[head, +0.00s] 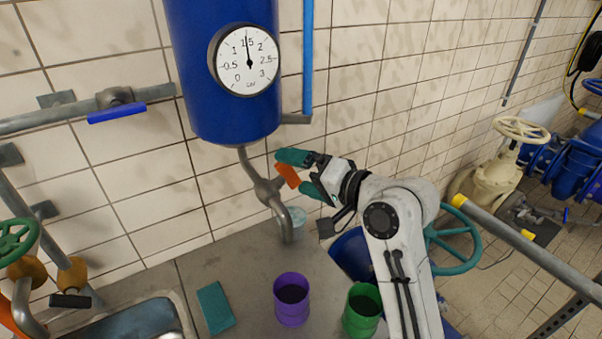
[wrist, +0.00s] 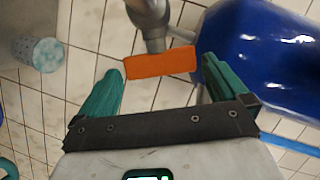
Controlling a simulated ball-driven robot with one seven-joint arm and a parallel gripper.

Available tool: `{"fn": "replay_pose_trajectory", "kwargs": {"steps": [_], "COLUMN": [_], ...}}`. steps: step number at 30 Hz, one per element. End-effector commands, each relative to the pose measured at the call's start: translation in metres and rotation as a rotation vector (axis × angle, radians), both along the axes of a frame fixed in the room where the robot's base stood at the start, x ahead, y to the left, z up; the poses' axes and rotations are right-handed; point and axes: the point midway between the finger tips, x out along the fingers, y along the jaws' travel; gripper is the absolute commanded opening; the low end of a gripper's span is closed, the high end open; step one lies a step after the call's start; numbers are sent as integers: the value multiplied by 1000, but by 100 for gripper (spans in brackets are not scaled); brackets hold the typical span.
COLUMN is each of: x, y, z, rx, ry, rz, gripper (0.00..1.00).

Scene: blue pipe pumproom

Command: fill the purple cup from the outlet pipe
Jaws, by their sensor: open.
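The purple cup (head: 291,312) stands upright on the grey counter; its inside looks dark and I cannot tell what it holds. The grey outlet pipe (head: 287,232) comes down from the blue tank (head: 222,115) through a valve and bends to a downward mouth, to the upper left of the cup. The valve has an orange lever (head: 288,174). My gripper (head: 300,172) is open, with its teal fingers on either side of the lever. In the wrist view the lever (wrist: 160,63) lies between the fingertips (wrist: 160,80), with gaps showing at both sides.
A green cup (head: 362,312) stands right of the purple one, near my arm. A pale blue cup (head: 297,217) is behind the pipe mouth. The tank's gauge (head: 246,60) points near 1.5.

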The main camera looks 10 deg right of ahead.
Motion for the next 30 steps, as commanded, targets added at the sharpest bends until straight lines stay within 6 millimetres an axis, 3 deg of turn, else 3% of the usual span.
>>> {"fn": "replay_pose_trajectory", "kwargs": {"steps": [5, 18, 30], "x": [-14, -74, -84], "y": [-12, -57, -64], "z": [2, 17, 20], "rx": [1, 0, 0], "ry": [-2, 0, 2], "rz": [-2, -3, -1], "gripper": [100, 100, 100]}}
